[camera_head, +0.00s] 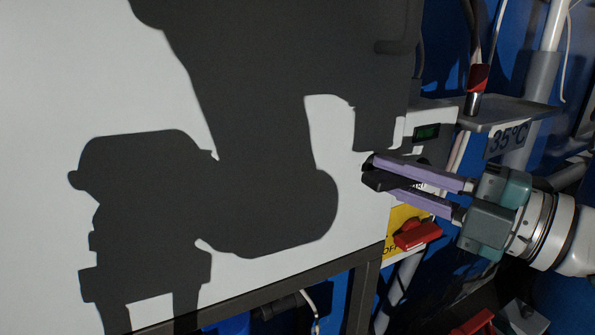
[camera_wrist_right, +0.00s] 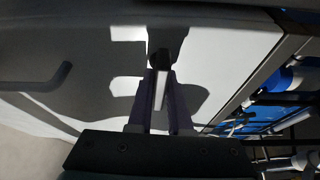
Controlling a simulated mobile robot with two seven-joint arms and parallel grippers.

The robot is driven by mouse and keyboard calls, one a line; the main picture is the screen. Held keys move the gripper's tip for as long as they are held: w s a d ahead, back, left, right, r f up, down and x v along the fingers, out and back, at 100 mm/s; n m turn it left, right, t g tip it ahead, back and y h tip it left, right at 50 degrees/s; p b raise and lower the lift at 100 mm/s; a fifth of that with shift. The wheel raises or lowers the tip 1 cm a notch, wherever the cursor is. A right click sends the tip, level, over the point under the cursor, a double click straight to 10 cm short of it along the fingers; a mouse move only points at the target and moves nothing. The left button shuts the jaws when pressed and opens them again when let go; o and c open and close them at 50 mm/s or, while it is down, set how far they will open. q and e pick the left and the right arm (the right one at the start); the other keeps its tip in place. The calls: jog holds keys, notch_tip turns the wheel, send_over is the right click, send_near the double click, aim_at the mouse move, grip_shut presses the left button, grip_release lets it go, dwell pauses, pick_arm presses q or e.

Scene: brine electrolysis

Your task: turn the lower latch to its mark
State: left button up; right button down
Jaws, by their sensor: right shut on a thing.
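The lower latch (camera_head: 376,180) is a small black lever at the right edge of the large pale panel (camera_head: 40,200). My right gripper (camera_head: 385,172) comes in from the right with its two purple fingers closed around the latch. In the right wrist view the black end of the latch (camera_wrist_right: 159,58) shows just beyond the fingertips of my right gripper (camera_wrist_right: 162,82), with a lighter bar between the fingers. The fingers hide part of the latch, and I cannot make out its mark. My left gripper is not in view.
A red switch handle (camera_head: 418,234) on a yellow plate (camera_head: 400,218) sits just below the right gripper. A grey shelf (camera_head: 510,115) with a 35°C label is above it. A dark bar handle (camera_wrist_right: 42,82) shows on the panel's left. Large shadows cover the panel.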

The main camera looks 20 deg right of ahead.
jog(key=m, duration=0.2)
jog(key=m+t+b, duration=0.1)
jog(key=m, duration=0.1)
jog(key=shift+f+t, duration=0.1)
jog(key=shift+t, duration=0.2)
jog(key=m+t, duration=0.1)
jog(key=m, duration=0.2)
jog(key=m+t+h+b, duration=0.1)
jog(key=m, duration=0.1)
jog(key=shift+m, duration=0.4)
jog(key=m+t+h, duration=0.1)
jog(key=m, duration=0.2)
jog(key=m+h, duration=0.1)
jog(key=m, duration=0.2)
jog(key=shift+t+h, duration=0.4)
jog(key=shift+m+t+h, duration=0.15)
jog(key=shift+m+h, duration=0.5)
jog(key=shift+m, duration=0.75)
jog(key=shift+m+t+h, duration=0.15)
jog(key=shift+m+h, duration=0.5)
jog(key=shift+m, duration=1.05)
jog(key=c, duration=0.8)
grip_release()
jog(key=shift+c, duration=0.2)
